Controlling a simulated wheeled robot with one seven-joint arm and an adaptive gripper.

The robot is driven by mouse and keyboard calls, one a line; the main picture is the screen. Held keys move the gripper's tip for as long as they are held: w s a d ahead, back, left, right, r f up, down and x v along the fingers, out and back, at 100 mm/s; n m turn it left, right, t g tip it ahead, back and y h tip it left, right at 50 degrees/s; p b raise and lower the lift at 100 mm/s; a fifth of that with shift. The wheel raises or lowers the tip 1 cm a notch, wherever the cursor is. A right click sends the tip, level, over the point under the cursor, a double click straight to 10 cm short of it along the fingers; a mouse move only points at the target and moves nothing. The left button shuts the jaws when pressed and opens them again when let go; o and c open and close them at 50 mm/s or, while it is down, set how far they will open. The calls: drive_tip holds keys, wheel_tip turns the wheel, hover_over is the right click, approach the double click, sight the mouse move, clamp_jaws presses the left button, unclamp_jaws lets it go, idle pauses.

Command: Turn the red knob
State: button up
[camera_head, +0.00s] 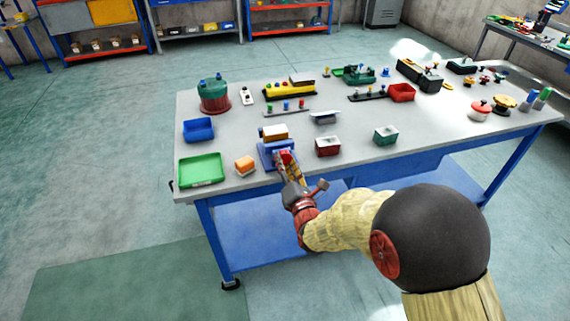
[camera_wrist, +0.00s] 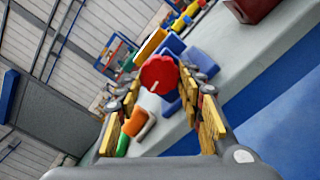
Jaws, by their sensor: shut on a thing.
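The red knob (camera_wrist: 158,75) shows in the wrist view as a round red disc with a pale line, between the fingertips. It sits on the front of a blue block-like unit (camera_wrist: 203,62), which also stands at the table's near edge in the head view (camera_head: 264,149). My gripper (camera_wrist: 168,84) is shut on the red knob, one finger on each side. In the head view my gripper (camera_head: 286,160) reaches the unit's front from the near side, and its fingers hide most of the knob.
On the table (camera_head: 240,120), an orange-topped block (camera_head: 245,165) and a green tray (camera_head: 202,169) lie left of my gripper. A dark red box (camera_head: 328,147) stands close on the right. An orange and white piece (camera_head: 274,132) sits behind the knob. More parts fill the back.

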drive_tip(key=shift+f, duration=0.1)
drive_tip(key=o, duration=1.1)
drive_tip(key=shift+o, duration=0.3)
drive_tip(key=v, duration=1.2)
